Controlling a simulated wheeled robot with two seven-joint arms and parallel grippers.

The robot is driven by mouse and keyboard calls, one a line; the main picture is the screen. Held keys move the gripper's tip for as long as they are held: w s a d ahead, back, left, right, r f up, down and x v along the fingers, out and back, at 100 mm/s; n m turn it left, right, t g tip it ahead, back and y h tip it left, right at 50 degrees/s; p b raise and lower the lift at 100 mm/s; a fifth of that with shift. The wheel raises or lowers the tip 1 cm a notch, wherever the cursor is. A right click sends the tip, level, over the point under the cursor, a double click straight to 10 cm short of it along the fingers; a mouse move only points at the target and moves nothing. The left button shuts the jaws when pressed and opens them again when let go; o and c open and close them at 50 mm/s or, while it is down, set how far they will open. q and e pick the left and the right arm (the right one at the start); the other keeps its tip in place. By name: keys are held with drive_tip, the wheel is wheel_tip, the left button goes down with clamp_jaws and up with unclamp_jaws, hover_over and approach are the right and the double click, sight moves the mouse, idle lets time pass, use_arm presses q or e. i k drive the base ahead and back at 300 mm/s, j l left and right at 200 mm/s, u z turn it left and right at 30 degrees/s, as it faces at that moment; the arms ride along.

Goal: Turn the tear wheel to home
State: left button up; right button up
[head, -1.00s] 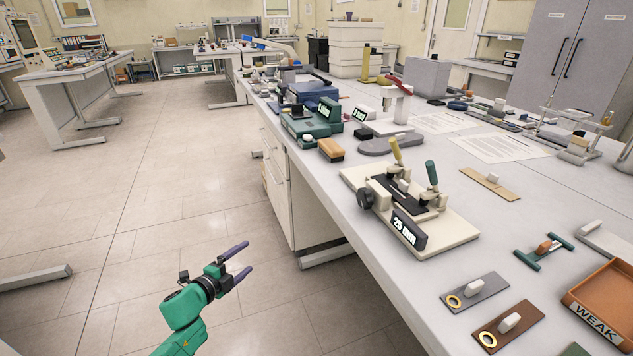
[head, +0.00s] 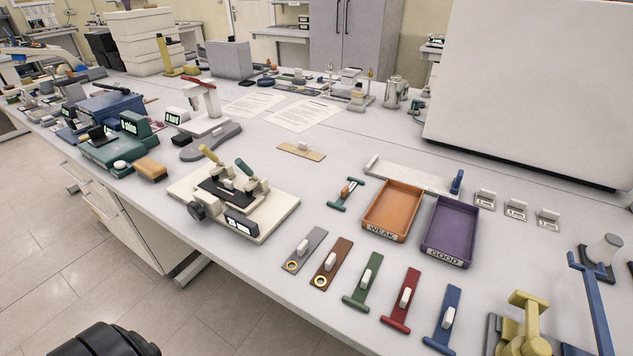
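The tear tester (head: 269,224) has a cream base plate and stands on the bench left of centre in the head view. A dark round wheel (head: 196,210) sits on its left side; it looks like the tear wheel. The tester's small display (head: 241,223) faces the front, and its digits are too small to read surely now. Neither of my grippers is in view, and nothing touches the wheel.
Grey (head: 305,250) and brown (head: 331,264) strips lie right of the tester, with green, red and blue pieces beyond. An orange WEAK tray (head: 381,234) and purple GOOD tray (head: 448,258) stand further right. An orange-brown block (head: 150,169) and a green device (head: 107,152) are left.

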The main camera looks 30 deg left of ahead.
sight(196, 211)
drive_tip(key=k+j+z, duration=0.1)
drive_tip(key=j+z, duration=0.35)
drive_tip(key=k+j+z, duration=0.15)
drive_tip(key=j+z, duration=0.25)
drive_tip(key=k+j+z, duration=0.15)
drive_tip(key=z, duration=0.3)
drive_tip(key=k+j+z, duration=0.25)
drive_tip(key=z, duration=0.2)
drive_tip(key=k+j+z, duration=0.25)
drive_tip(key=z, duration=0.15)
